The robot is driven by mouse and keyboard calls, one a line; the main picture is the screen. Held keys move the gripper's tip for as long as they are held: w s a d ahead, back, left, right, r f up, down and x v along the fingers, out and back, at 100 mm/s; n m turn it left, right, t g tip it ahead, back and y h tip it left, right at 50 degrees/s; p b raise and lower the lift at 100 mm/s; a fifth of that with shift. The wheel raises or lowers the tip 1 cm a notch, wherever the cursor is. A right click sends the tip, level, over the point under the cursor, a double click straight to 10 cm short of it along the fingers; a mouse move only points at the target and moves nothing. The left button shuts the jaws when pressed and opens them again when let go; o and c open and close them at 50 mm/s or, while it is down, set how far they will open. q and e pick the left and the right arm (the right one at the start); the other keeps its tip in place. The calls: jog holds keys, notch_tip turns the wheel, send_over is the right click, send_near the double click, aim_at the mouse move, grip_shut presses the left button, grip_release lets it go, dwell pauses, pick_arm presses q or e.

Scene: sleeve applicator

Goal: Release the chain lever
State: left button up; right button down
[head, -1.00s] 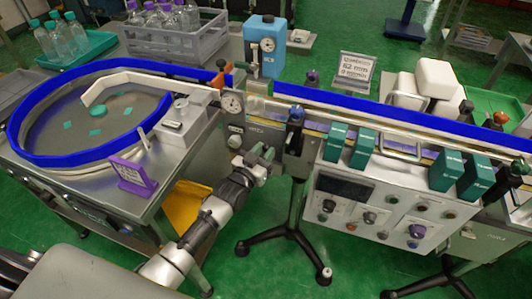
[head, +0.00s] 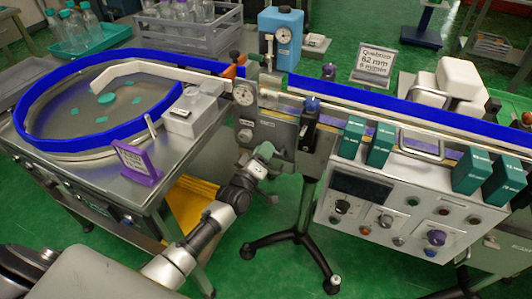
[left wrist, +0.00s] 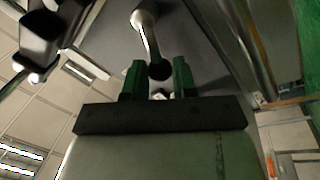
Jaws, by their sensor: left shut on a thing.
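My left gripper (head: 264,153) is below the front edge of the conveyor, under the dial gauge, with its arm rising from the lower left. In the left wrist view its two green fingers (left wrist: 158,82) stand on either side of a metal lever (left wrist: 148,35) with a dark round end (left wrist: 160,70). I take this to be the chain lever. The gripper is shut on it near that end. In the head view the lever is hidden or too small to make out. My right gripper is not in view.
The conveyor with blue rails (head: 400,112) runs above the gripper. A control panel (head: 375,208) hangs to the right, and a black tripod stand (head: 305,215) stands close by. A round turntable (head: 75,112) with a purple sign (head: 138,160) is at left. Green floor shows below.

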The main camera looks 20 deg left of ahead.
pick_arm(q)
jog(key=shift+f+n, duration=0.45)
jog(key=shift+n, duration=0.15)
jog(key=n+b, duration=0.1)
jog(key=n, duration=0.1)
jog(key=f+n+y+b, duration=0.1)
jog(key=n, duration=0.1)
jog(key=shift+a+f, duration=0.15)
jog(key=shift+f+n+y, duration=0.15)
jog(key=shift+n+y, duration=0.15)
jog(key=shift+n, duration=0.4)
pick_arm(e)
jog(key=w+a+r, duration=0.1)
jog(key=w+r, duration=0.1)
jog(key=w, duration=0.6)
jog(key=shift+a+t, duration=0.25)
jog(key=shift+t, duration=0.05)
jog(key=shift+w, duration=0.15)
pick_arm(q)
jog(key=o, duration=0.9)
jog(key=shift+s, duration=0.1)
